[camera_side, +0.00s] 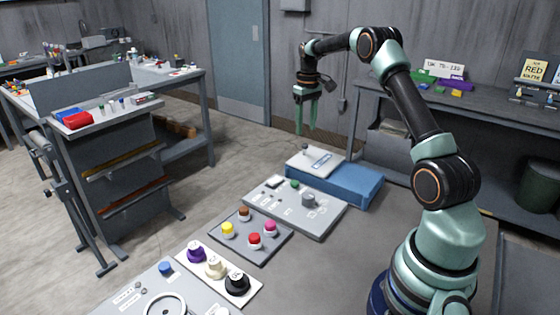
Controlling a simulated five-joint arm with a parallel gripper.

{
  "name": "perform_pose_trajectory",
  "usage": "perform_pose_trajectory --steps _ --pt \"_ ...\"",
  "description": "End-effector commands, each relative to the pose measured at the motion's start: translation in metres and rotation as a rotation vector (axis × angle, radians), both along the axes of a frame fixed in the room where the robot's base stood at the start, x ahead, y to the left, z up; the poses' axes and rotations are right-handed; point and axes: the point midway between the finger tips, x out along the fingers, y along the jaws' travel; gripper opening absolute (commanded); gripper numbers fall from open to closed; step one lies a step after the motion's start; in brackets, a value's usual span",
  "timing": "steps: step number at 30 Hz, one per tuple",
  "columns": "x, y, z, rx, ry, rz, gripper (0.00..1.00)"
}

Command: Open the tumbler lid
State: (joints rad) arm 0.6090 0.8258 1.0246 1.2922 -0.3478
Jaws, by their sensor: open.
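A blue box (352,186) stands at the far end of the work table. A pale grey plate with a label and a small dark knob (305,148) sits on its left part; I take this plate as the tumbler lid (325,168), though its label is too small to read. It looks flat and closed on the box.
A grey panel (325,222) with a green button and a grey knob lies in front of the box. Nearer are a dark panel (268,258) with coloured buttons and a white plate (255,285) with large knobs. The table right of these is bare.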

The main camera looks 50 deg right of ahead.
Motion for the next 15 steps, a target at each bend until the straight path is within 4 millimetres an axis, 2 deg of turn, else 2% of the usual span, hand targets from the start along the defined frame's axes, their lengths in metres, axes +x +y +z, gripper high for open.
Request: perform_pose_trajectory --steps 3,7,15 --pt "-0.001 0.001 -0.025 0.003 0.004 0.0 0.56" --pt "0.0 0.001 -0.047 0.002 0.003 0.0 0.56" --pt "0.0 0.0 -0.072 0.0 0.0 0.0 0.56"
